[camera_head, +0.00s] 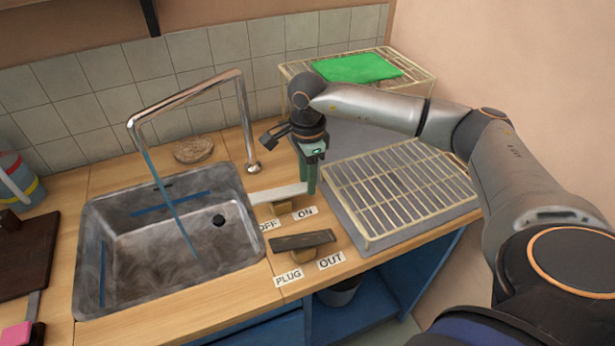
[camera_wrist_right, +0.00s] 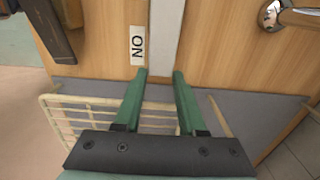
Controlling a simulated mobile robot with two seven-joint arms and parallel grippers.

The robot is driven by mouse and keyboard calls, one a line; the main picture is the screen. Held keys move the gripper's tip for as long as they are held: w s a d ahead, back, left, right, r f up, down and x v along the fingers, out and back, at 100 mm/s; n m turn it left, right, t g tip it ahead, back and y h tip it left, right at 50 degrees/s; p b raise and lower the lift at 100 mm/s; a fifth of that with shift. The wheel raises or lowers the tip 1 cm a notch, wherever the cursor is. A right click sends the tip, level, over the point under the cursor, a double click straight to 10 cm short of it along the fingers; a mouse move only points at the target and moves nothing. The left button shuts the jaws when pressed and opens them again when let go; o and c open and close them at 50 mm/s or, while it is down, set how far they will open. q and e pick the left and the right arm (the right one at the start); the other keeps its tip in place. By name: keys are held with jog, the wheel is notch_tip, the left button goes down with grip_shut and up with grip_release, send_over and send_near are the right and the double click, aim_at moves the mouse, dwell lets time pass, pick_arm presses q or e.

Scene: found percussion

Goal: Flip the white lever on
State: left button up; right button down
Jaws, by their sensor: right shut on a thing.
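The white lever (camera_head: 275,195) lies on a small wooden block (camera_head: 281,207) at the right edge of the sink, behind the OFF label (camera_head: 269,225) and the ON label (camera_head: 304,213). My right gripper (camera_head: 310,188) points down at the lever's right end, its green fingers closed on it. In the right wrist view the white lever (camera_wrist_right: 166,30) runs up from between the fingertips (camera_wrist_right: 160,74), beside the ON label (camera_wrist_right: 138,45). The fingers hide part of the lever's end. My left gripper is out of view.
A metal sink (camera_head: 90,215) lies left, under a tall faucet (camera_head: 185,98) with a thin blue stream. A dark lever (camera_head: 303,240) sits in front, by PLUG and OUT labels. A wire rack (camera_head: 400,190) stands right; a green cloth (camera_head: 357,68) lies behind.

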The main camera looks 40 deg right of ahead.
jog(key=shift+f, duration=0.1)
jog(key=shift+d+f+y+b, duration=0.2)
jog(key=shift+f+y+b, duration=0.4)
jog(key=shift+b, duration=0.45)
jog(key=shift+s+f+y+b, duration=0.1)
jog(key=shift+y+b, duration=0.3)
jog(key=shift+y, duration=0.1)
jog(key=shift+t, duration=0.3)
jog(key=shift+c, duration=2.4)
grip_release()
notch_tip(320, 180, up, 13)
jog(key=d, duration=0.2)
jog(key=shift+s+d+f, duration=0.2)
jog(key=shift+s, duration=0.05)
